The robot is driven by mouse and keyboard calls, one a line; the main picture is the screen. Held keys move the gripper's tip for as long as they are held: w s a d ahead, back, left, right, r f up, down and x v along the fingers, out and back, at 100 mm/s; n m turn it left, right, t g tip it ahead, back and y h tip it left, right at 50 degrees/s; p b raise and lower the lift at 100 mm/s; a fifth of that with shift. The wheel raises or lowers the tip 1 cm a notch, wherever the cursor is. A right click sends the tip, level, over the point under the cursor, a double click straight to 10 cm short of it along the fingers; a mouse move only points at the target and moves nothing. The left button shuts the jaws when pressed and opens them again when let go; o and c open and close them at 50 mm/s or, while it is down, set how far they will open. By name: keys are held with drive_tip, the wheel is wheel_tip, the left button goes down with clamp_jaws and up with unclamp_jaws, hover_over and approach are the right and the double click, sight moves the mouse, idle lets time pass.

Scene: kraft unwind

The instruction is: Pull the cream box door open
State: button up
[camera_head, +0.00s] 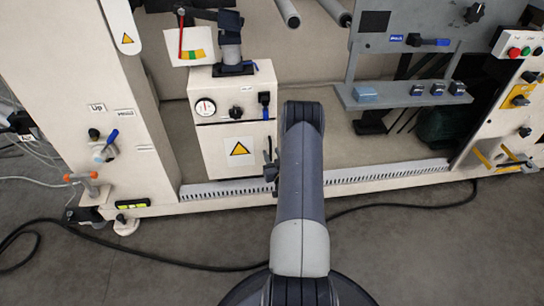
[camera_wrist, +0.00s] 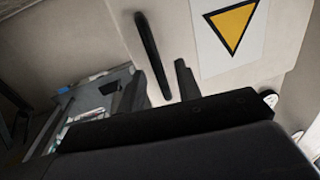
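The cream box (camera_head: 232,108) stands on the machine's base, left of centre in the head view. Its front has a lower door (camera_head: 212,150) with a yellow warning triangle, which also shows on the door in the wrist view (camera_wrist: 233,27). The door looks closed. A black bar handle (camera_wrist: 152,55) stands out from the door in the wrist view. My gripper (camera_wrist: 158,82) is open, with its two dark fingers apart and the handle's near end between or just ahead of them. I see no clear contact.
A gauge (camera_head: 205,107) and black knobs sit on the box's upper front. A perforated cream rail (camera_head: 225,189) runs along the machine's base below the door. A grey shelf (camera_head: 400,97) with blue-topped blocks is at the right. A black cable (camera_head: 150,257) crosses the open floor.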

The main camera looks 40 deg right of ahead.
drive_tip(key=shift+w, duration=0.15)
clamp_jaws()
idle(0.6)
